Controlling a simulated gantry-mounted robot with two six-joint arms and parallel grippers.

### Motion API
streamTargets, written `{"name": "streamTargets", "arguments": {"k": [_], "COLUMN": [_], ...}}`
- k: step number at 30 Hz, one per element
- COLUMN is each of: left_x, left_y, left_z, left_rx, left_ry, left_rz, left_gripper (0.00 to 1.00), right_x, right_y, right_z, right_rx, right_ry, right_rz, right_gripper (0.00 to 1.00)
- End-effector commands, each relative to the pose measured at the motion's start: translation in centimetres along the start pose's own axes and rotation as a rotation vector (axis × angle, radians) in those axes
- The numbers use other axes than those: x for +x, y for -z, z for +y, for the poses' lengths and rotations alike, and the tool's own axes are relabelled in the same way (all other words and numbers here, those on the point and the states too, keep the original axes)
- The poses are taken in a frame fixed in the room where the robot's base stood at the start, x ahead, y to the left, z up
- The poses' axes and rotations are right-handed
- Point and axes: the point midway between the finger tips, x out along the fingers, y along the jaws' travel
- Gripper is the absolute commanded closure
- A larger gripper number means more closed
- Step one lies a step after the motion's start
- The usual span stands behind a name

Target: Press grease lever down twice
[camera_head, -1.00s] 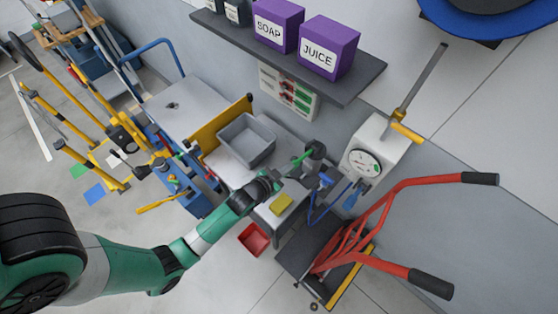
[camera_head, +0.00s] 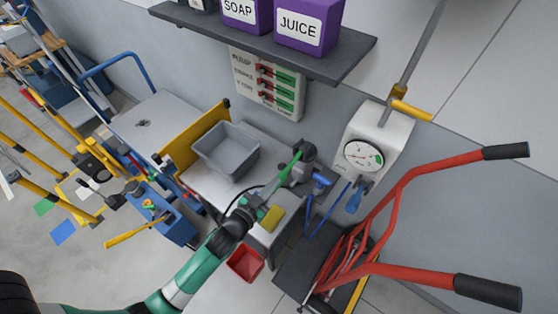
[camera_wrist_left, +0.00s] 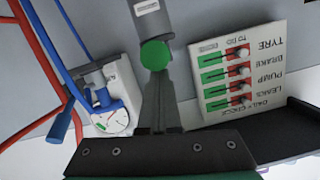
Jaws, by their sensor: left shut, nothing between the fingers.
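A green-gripped lever (camera_head: 289,165) slants out from a dark round-ended fitting (camera_head: 304,152) beside the work table in the head view; I take it as the grease lever. In the left wrist view its round green end (camera_wrist_left: 155,54) shows near end-on below a grey cylinder (camera_wrist_left: 153,18). My left gripper (camera_head: 268,192) is shut and empty, its fingers close to the lever's near end. The closed fingers (camera_wrist_left: 158,78) point at the green end in the wrist view; I cannot tell whether they touch it. My right gripper is not in view.
A white gauge box (camera_head: 385,134) with a yellow handle (camera_head: 412,111) stands right of the lever. A red-handled cart (camera_head: 390,210) is close by. A grey bin (camera_head: 226,149) sits on the table, with a yellow block (camera_head: 271,217) near the arm. A shelf (camera_head: 260,42) hangs above.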

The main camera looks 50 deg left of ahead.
Motion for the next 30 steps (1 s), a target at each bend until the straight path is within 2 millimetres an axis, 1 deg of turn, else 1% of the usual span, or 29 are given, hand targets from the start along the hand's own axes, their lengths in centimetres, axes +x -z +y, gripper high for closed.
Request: {"name": "streamTargets", "arguments": {"k": [1, 5, 8, 11, 16, 17, 18, 24, 27, 30], "left_x": [-0.1, -0.1, -0.2, -0.5, -1.4, -2.2, -3.3, -7.9, -9.6, -10.6], "left_y": [-1.1, -1.1, -0.7, 0.6, 4.7, 3.5, 3.2, 3.0, 2.9, 3.0], "left_z": [0.1, 0.1, 0.1, 0.0, -0.3, -0.1, 0.0, 0.0, 0.0, 0.0], "left_rx": [0.0, 0.0, 0.0, 0.0, 0.001, 0.002, 0.001, 0.002, 0.003, 0.002], "left_ry": [-0.001, -0.001, -0.002, -0.002, -0.004, -0.005, -0.005, -0.005, -0.004, -0.004], "left_rz": [-0.026, -0.027, -0.026, -0.022, -0.007, -0.011, -0.011, -0.006, -0.004, -0.003], "left_gripper": [1.0, 1.0, 1.0, 1.0, 1.0, 1.0, 1.0, 1.0, 1.0, 1.0], "right_x": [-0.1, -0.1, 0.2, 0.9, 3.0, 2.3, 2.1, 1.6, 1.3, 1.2], "right_y": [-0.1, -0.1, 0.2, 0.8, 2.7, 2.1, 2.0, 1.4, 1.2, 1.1], "right_z": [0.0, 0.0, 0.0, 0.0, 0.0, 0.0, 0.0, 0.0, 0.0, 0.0], "right_rx": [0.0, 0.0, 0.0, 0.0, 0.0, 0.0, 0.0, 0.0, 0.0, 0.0], "right_ry": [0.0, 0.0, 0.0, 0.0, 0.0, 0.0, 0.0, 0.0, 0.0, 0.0], "right_rz": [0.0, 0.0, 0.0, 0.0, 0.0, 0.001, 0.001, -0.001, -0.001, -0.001], "right_gripper": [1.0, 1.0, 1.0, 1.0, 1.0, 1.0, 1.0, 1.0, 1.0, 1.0]}}
